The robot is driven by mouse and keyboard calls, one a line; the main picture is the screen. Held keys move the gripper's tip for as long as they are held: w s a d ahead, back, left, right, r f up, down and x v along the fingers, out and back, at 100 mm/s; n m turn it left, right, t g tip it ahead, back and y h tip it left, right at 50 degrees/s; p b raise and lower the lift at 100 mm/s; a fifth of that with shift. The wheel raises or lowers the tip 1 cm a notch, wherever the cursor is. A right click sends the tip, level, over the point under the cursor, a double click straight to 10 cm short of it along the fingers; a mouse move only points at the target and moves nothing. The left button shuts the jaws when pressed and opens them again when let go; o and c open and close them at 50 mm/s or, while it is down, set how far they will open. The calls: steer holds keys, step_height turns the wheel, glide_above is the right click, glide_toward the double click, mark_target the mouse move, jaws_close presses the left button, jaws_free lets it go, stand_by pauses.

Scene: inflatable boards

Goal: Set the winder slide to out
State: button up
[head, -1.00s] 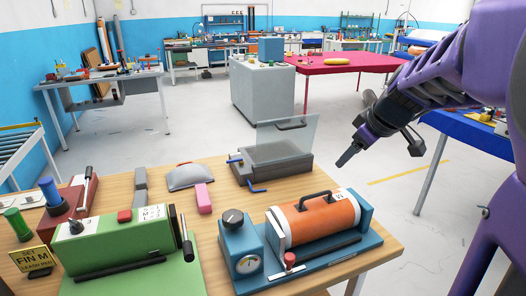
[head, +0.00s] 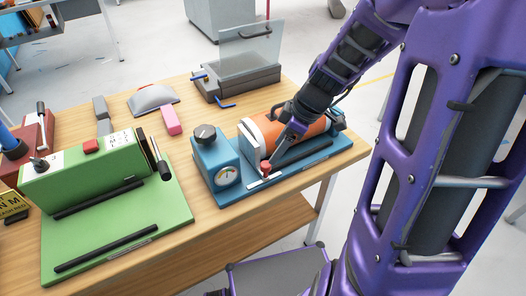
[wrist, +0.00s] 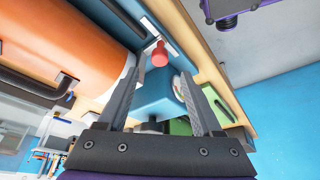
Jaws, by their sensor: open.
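The winder is a blue base (head: 318,158) with an orange drum (head: 262,130), a blue box with a black knob and a gauge (head: 227,178), and a small red knob (head: 266,168) at its front. The red knob, seemingly the slide's handle, stands by a pale strip. It also shows in the wrist view (wrist: 160,55). My gripper (head: 274,162) is open, pointing down at the red knob from the right. In the wrist view the knob appears between and just beyond the two fingertips. Contact cannot be told. My arm hides part of the drum.
A green machine (head: 90,170) with a black lever stands to the left on the wooden table (head: 190,240). A grey device with a clear raised cover (head: 245,75) and a pink block (head: 171,122) are behind. The winder sits near the table's right edge.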

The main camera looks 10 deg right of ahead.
mark_target(267, 164)
steer(key=b+x, duration=0.3)
steer(key=x, duration=0.4)
steer(key=shift+f, duration=0.1)
jaws_close()
stand_by(1.2)
